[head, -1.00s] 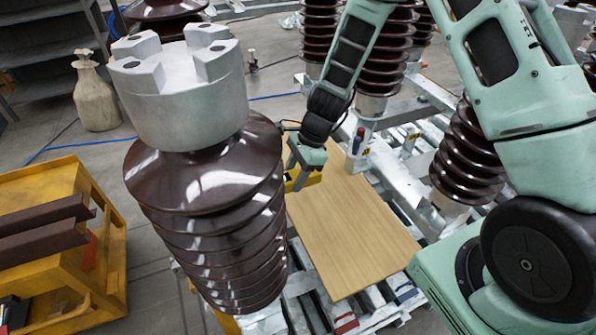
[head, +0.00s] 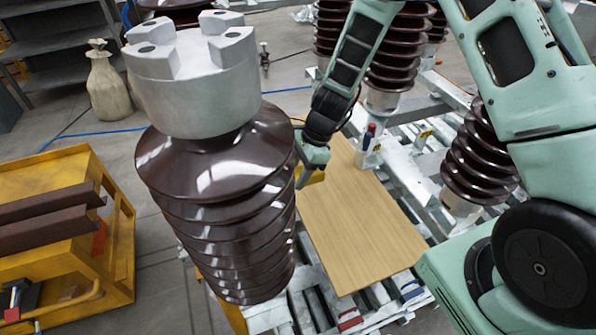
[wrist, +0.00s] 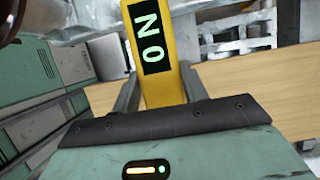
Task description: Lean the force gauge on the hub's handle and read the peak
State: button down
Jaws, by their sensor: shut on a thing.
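The force gauge looks to be the yellow body (wrist: 172,85) in the wrist view. It has a black display with pale characters that look like N and 0. My gripper (wrist: 158,92) is shut on it, one grey finger on each side. In the head view my gripper (head: 310,172) is just right of the big brown insulator, over the left edge of a wooden board. A little of the yellow gauge (head: 314,178) shows there; the insulator and gripper hide the rest. I cannot make out the hub's handle in either view.
The large ribbed insulator (head: 222,215) with a metal cap stands close on the left. The wooden board (head: 360,230) is bare in its middle. Metal rails and more insulators (head: 400,50) stand behind. A yellow cart (head: 60,235) is at the left, a sack (head: 108,85) behind it.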

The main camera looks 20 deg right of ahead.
jog(key=shift+a, duration=1.1)
dwell(0.9)
jog(key=shift+d, duration=2.35)
jog(key=shift+r, duration=0.15)
notch_tip(320, 180, up, 15)
jog(key=p, duration=1.3)
jog(key=shift+f, duration=0.2)
dwell(0.3)
